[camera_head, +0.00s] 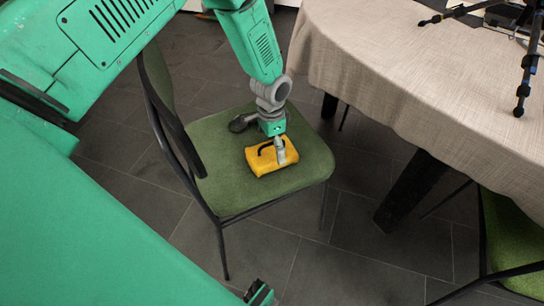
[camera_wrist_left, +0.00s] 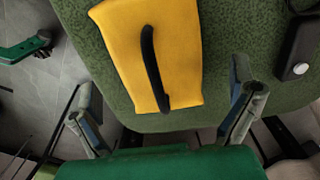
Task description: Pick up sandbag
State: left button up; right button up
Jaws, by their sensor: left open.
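The yellow sandbag (camera_head: 262,166) with a black strap handle lies on the green seat of a chair. In the left wrist view the sandbag (camera_wrist_left: 180,45) lies ahead of the jaws, its handle running lengthwise. My left gripper (camera_head: 280,150) is over the sandbag in the head view and hides part of it. In the wrist view the left gripper (camera_wrist_left: 163,85) is open, one finger on each side, with nothing held. Whether a finger touches the bag I cannot tell. A dark part with some green at the bottom edge of the head view may be my right gripper; its jaws are unclear.
The chair seat (camera_head: 225,188) has a backrest on its left. A dark object (camera_head: 240,122) lies on the seat behind the sandbag. A cloth-covered table (camera_head: 400,70) stands at right, with black tripod legs (camera_head: 524,85) on it. Another green chair (camera_head: 515,240) is at lower right.

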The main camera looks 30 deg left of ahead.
aim_at(272, 150)
pick_arm(q)
notch_tip(272, 150, down, 4)
jog(key=shift+b, duration=0.7)
jog(key=shift+r, duration=0.15)
jog(key=c, duration=1.5)
jog(key=shift+o, duration=0.2)
jog(key=shift+r, duration=0.1)
